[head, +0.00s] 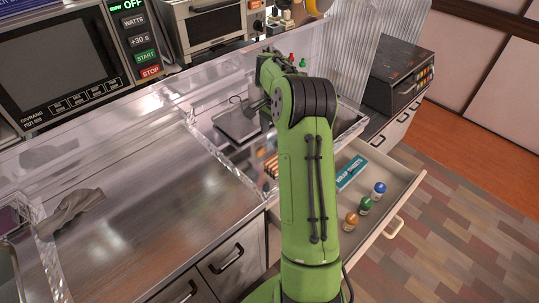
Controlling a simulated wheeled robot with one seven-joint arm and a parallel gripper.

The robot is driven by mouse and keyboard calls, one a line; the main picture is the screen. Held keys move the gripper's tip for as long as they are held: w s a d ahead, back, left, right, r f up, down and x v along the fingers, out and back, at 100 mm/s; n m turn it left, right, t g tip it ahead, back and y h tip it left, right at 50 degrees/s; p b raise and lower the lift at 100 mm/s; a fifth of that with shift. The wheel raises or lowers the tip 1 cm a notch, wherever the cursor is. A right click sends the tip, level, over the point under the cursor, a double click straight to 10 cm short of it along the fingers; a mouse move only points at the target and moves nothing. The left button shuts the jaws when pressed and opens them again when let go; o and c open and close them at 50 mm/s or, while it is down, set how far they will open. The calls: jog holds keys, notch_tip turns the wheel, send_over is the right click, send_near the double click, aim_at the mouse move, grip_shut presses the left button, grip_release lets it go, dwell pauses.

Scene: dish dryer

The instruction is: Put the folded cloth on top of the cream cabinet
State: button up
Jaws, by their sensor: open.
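A crumpled-looking grey cloth (70,212) lies at the left, draped over the clear edge beside the sink. I cannot tell whether it is the folded cloth. Pale cabinet fronts (235,262) with dark handles show under the counter. I cannot tell whether any of them is the cream cabinet. My gripper (257,105) is over the clear-walled bay at the back of the counter, far to the right of the grey cloth. It is open, and its fingers are partly hidden by my green arm. I see nothing held in it.
A drawer (400,190) stands open on the right, holding a teal box (351,173) and small coloured-top bottles. A microwave (65,65), a toaster oven (208,22) and a dark appliance (395,75) line the back. The left counter (140,215) is mostly clear.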

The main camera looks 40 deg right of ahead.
jog(key=s+a+r+n+t+h, duration=0.1)
jog(key=s+a+r+n, duration=0.25)
jog(key=a+r, duration=0.4)
jog(key=s+a+r+n+t+h, duration=0.1)
jog(key=s+a+r+n, duration=0.1)
jog(key=a+r+n, duration=0.45)
jog(key=s+a+n+t+y, duration=0.2)
jog(key=s+a+n, duration=0.5)
jog(key=s+a, duration=0.8)
jog(key=s+t, duration=0.1)
jog(key=s, duration=0.1)
jog(key=shift+s+f+t, duration=0.3)
jog(key=shift+s+f, duration=0.05)
jog(key=shift+s, duration=0.05)
jog(key=shift+a, duration=0.15)
